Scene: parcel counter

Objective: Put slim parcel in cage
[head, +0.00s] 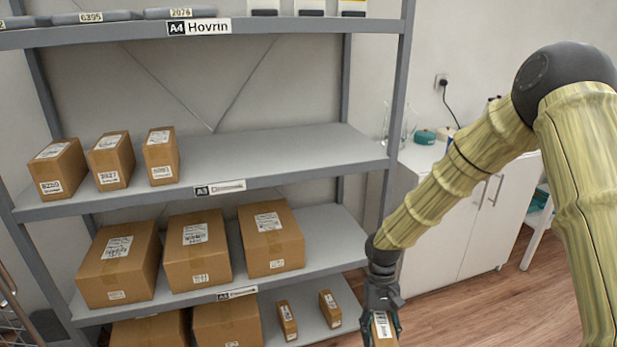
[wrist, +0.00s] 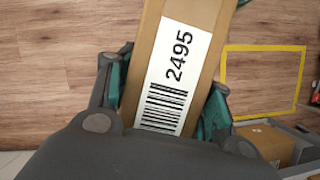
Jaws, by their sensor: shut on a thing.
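My gripper (head: 382,300) is low at the right end of the shelf rack in the head view. It is shut on the slim parcel (head: 384,331), a narrow brown carton with a white label. In the wrist view the slim parcel (wrist: 203,15) lies between the two green-padded fingers of my gripper (wrist: 166,95), and its label reads 2495. The floor shows below it. Metal wire bars (head: 14,312) show at the lower left edge of the head view; they may be part of the cage, but most is out of frame.
The grey rack (head: 270,150) holds brown cartons on several shelves, with two small slim ones (head: 287,320) at the bottom. A white cabinet (head: 450,215) stands behind my arm. A yellow floor outline (wrist: 263,47) surrounds bare floor. A carton (wrist: 266,143) on a shelf is close at lower right.

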